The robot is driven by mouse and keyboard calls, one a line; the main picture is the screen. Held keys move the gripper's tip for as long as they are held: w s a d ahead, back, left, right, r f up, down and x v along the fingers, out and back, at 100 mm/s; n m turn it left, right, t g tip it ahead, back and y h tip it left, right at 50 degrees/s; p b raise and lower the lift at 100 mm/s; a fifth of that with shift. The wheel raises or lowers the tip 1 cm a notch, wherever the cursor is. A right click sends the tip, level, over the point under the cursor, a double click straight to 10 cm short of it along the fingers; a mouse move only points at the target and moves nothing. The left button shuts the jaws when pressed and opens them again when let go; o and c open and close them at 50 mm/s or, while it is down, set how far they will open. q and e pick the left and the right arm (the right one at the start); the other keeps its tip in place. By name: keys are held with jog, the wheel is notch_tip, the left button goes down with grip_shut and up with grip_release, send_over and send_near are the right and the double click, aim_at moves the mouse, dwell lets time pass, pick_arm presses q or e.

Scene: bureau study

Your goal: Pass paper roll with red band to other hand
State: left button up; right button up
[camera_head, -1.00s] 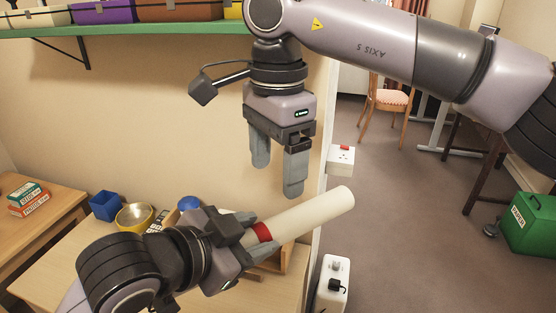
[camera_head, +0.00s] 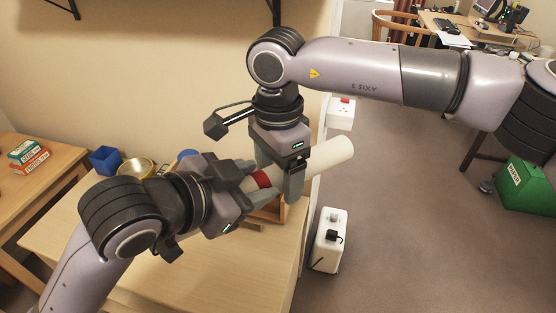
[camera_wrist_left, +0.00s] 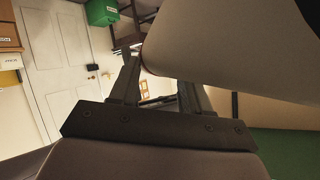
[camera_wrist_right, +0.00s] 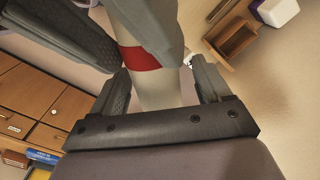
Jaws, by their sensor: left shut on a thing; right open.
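The cream paper roll (camera_head: 331,155) is tilted, its free end up to the right, with a red band (camera_head: 261,180) near its lower left part. My left gripper (camera_head: 258,187) is shut on it around the band. My right gripper (camera_head: 281,177) points down from above, open, its fingers either side of the roll just right of the band. The right wrist view shows the roll (camera_wrist_right: 158,95) between the open fingers, with the band (camera_wrist_right: 139,59) and my left fingers beyond. A broad cream surface, seemingly the roll (camera_wrist_left: 230,45), fills the upper right of the left wrist view.
A white unit (camera_head: 330,240) stands right of the table. A green paper bin (camera_head: 526,184) stands on open floor at right.

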jog(key=c, duration=1)
pick_arm(q)
jog(key=o, duration=1.1)
pick_arm(e)
jog(key=shift+c, duration=0.3)
